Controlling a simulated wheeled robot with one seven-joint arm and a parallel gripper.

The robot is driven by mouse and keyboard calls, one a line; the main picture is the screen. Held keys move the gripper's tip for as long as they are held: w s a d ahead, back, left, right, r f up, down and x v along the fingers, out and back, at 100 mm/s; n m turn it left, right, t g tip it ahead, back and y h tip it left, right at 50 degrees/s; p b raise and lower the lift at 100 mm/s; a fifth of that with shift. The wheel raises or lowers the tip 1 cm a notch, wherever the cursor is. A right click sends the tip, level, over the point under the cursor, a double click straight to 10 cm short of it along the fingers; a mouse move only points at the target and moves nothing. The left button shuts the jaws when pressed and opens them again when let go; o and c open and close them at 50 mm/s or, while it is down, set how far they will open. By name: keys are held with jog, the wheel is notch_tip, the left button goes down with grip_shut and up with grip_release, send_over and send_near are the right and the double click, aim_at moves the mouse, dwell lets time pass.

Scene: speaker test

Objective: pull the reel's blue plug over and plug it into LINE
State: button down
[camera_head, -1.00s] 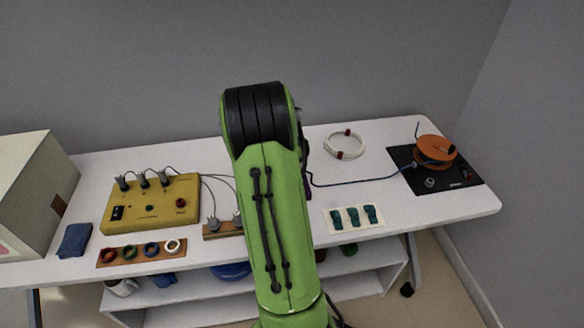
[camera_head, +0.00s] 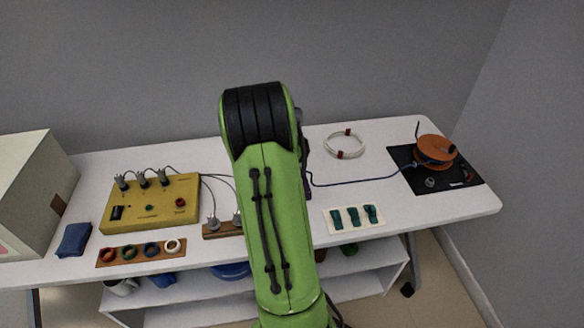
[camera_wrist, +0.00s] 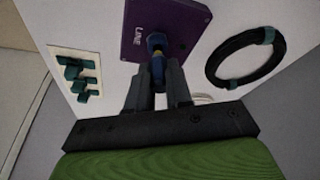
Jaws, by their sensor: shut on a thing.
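In the wrist view, my gripper (camera_wrist: 158,88) is shut on the blue plug (camera_wrist: 158,68), which shows blue and yellow between the fingers. The plug points at the dark round socket (camera_wrist: 155,41) on the purple LINE box (camera_wrist: 185,22). Plug and socket look touching or nearly so; I cannot tell how far in it sits. In the head view, my arm hides the gripper, the plug and most of the purple box. The blue cable (camera_head: 365,182) runs from behind my arm across the table to the orange reel (camera_head: 434,148), which stands on a black mat (camera_head: 463,176).
A black coil (camera_wrist: 219,72) lies right of the box in the wrist view. A white coil (camera_head: 332,152) and a card with teal clips (camera_head: 331,228) lie on the table. A yellow box (camera_head: 185,189) with grey plugs and a ring rack (camera_head: 120,262) stand at left.

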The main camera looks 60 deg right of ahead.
jog(key=shift+f+b, duration=0.7)
jog(key=shift+f, duration=0.2)
jog(key=c, duration=1)
grip_release()
jog(key=shift+o, duration=0.2)
jog(key=shift+r, duration=0.1)
jog(key=shift+r+p, duration=2.9)
jog(key=shift+r, duration=0.8)
